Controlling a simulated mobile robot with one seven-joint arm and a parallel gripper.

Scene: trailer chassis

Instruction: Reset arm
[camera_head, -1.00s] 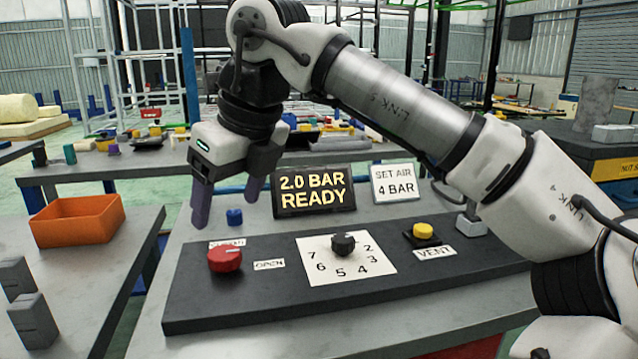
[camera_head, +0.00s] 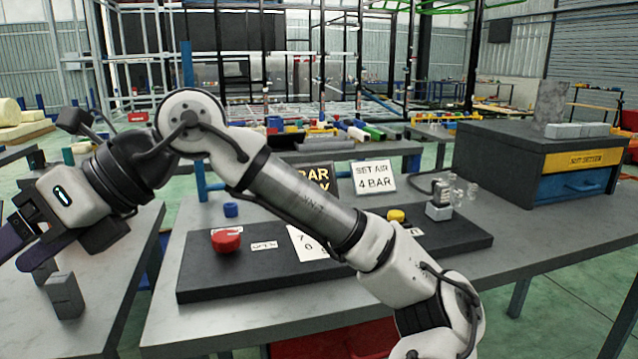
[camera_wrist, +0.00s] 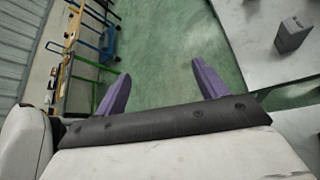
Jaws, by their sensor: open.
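My gripper (camera_head: 30,245) is at the left edge of the head view, above the left table (camera_head: 115,285) and pointing left and down. In the wrist view its two purple fingers (camera_wrist: 160,85) are spread apart with nothing between them. Green floor lies beyond them. My arm stretches across the middle of the head view and covers part of the black control panel (camera_head: 225,285). The red knob (camera_head: 226,241) and yellow button (camera_head: 396,215) still show. The dial and part of the display sign (camera_head: 318,178) are hidden behind the arm.
A grey block (camera_head: 64,296) stands on the left table, close to my gripper; a grey block (camera_wrist: 293,34) also shows in the wrist view. A "SET AIR 4 BAR" sign (camera_head: 373,177) stands behind the panel. A drawer cabinet (camera_head: 540,165) is at the right.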

